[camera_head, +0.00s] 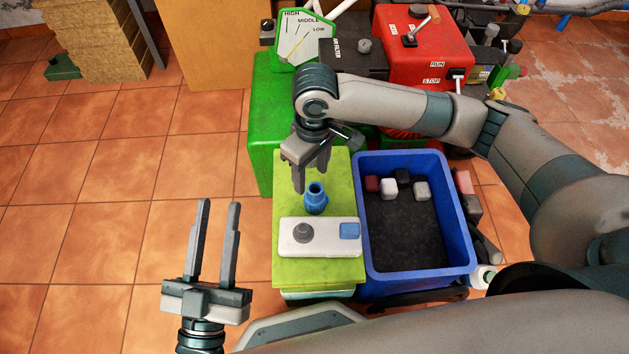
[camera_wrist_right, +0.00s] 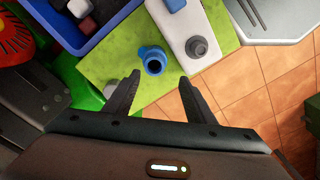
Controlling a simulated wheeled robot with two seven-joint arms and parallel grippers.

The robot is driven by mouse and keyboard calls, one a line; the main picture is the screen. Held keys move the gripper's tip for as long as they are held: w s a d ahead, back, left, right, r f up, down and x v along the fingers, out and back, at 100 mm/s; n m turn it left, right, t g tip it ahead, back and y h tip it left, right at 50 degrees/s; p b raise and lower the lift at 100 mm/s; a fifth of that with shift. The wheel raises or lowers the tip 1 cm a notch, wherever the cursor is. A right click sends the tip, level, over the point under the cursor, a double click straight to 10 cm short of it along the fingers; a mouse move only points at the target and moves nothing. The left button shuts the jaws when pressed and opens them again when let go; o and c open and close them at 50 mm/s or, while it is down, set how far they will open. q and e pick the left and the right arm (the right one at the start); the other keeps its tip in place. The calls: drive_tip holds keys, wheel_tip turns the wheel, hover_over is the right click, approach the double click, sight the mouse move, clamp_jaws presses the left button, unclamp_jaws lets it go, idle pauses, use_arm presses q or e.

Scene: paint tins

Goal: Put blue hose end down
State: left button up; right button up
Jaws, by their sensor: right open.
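The blue hose end (camera_head: 316,198) stands upright on the yellow-green tabletop (camera_head: 288,265), behind a white box. It also shows in the right wrist view (camera_wrist_right: 153,62), where its round opening faces the camera. My right gripper (camera_head: 300,188) is open, just behind and left of the hose end in the head view. In the right wrist view its two fingers (camera_wrist_right: 158,88) are apart, with the hose end just beyond the tips and nothing between them. My left gripper (camera_head: 218,205) is open and empty over the tiled floor at the left.
The white box (camera_head: 320,237) carries a grey knob (camera_head: 303,232) and a blue square (camera_head: 349,231). A blue crate (camera_head: 459,215) with dark filling and several small blocks stands right of the table. A green and red machine (camera_head: 425,50) stands behind. Open floor lies left.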

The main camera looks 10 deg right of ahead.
drive_tip(key=s+a+r+t+y, duration=0.1)
drive_tip(key=s+a+t+y, duration=0.2)
drive_tip(key=a+y, duration=0.5)
drive_tip(key=s+a+r+t+y, duration=0.15)
drive_tip(key=a+y, duration=0.25)
drive_tip(key=a, duration=0.8)
drive_tip(key=s+d+r+m+t+h, duration=0.2)
drive_tip(key=s+d+r+t, duration=0.2)
drive_tip(key=d+t, duration=0.4)
drive_tip(key=s+d+r+m+t+h, duration=0.1)
drive_tip(key=s+d+r+t+h, duration=0.1)
drive_tip(key=s+d+r+t, duration=0.3)
drive_tip(key=d+r+t, duration=0.2)
drive_tip(key=d+t, duration=0.1)
drive_tip(key=d, duration=0.1)
drive_tip(key=shift+s+r+m, duration=0.15)
drive_tip(key=shift+r+m, duration=0.1)
drive_tip(key=shift+m, duration=0.15)
